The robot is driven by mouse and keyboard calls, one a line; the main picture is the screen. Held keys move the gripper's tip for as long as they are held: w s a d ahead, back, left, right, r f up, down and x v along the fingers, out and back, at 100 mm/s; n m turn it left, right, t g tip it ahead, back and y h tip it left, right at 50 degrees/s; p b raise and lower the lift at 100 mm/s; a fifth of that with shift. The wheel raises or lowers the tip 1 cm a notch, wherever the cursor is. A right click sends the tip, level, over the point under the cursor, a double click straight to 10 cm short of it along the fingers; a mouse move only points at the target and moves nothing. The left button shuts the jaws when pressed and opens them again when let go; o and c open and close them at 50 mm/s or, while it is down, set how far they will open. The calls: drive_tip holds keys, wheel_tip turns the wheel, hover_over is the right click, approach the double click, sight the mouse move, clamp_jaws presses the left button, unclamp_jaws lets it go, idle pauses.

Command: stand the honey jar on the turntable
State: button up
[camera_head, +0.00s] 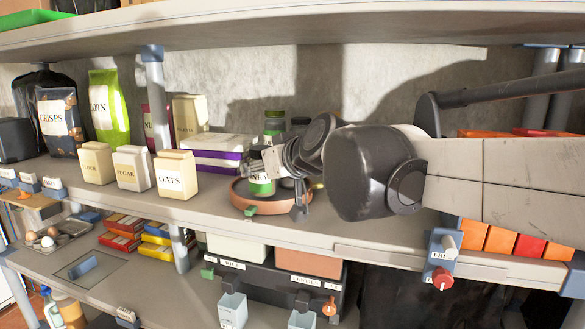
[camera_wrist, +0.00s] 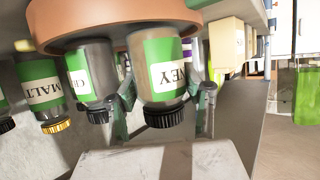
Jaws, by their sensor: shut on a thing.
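The honey jar (camera_head: 261,187), with a green and white label and dark lid, is upright over the front part of the round terracotta turntable (camera_head: 270,208). In the wrist view, which is upside down, the honey jar (camera_wrist: 158,72) has its base against or just over the turntable (camera_wrist: 85,25); I cannot tell if it touches. My gripper (camera_head: 280,180) is shut on the jar, with one finger on each side in the wrist view (camera_wrist: 168,92). Another green-labelled jar (camera_wrist: 88,75) stands close beside it, near one finger. My gripper partly hides the honey jar in the head view.
A jar labelled MALT (camera_wrist: 40,88) stands further along. Left of the turntable are white and purple boxes (camera_head: 215,155) and an OATS canister (camera_head: 176,175). An upper shelf (camera_head: 250,28) hangs above.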

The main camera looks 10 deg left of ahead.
drive_tip(key=shift+f, duration=0.3)
idle(0.4)
drive_tip(key=o, duration=2)
drive_tip(key=shift+o, duration=0.2)
drive_tip(key=s+a+p, duration=0.1)
drive_tip(key=s+a, duration=0.1)
drive_tip(key=s, duration=0.8)
drive_tip(key=shift+p, duration=0.4)
drive_tip(key=shift+d, duration=0.1)
